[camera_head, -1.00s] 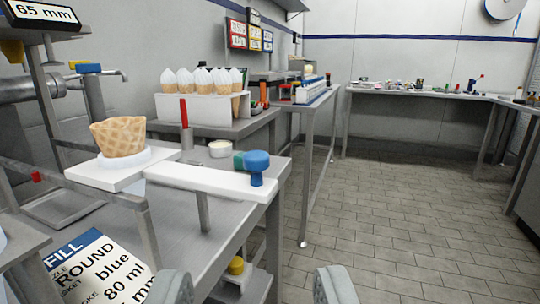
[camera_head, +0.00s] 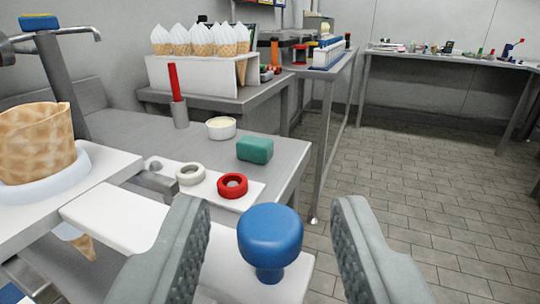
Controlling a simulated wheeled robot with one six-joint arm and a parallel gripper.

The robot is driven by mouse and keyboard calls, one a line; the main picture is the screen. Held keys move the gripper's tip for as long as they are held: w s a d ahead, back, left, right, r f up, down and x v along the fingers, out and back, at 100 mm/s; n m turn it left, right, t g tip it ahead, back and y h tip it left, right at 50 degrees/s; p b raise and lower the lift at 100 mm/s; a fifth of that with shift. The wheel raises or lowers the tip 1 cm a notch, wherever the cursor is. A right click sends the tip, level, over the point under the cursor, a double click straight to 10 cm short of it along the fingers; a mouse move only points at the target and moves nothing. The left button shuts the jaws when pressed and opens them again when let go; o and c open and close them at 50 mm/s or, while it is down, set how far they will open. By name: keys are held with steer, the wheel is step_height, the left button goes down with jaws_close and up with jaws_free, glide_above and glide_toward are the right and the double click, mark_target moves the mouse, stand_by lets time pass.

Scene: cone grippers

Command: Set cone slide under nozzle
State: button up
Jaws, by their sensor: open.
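The cone slide (camera_head: 120,218) is a white bar running from the lower right toward the left, ending in a blue round knob (camera_head: 270,238) on a short stem. A waffle cone (camera_head: 36,142) sits in a white ring (camera_head: 60,180) on the white plate at the left; its tip shows below the plate. My gripper (camera_head: 265,230) is open, with one grey finger on each side of the blue knob. I cannot tell whether either finger touches it. The nozzle does not clearly show in this view.
Behind the slide are a white ring, a red ring (camera_head: 233,186), a green block (camera_head: 255,149), a small white bowl (camera_head: 221,127) and a red stick (camera_head: 174,82) in a grey holder. A rack of filled cones (camera_head: 200,72) stands farther back. The floor at right is clear.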

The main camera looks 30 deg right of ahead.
steer(key=shift+x, duration=1.05)
jaws_close()
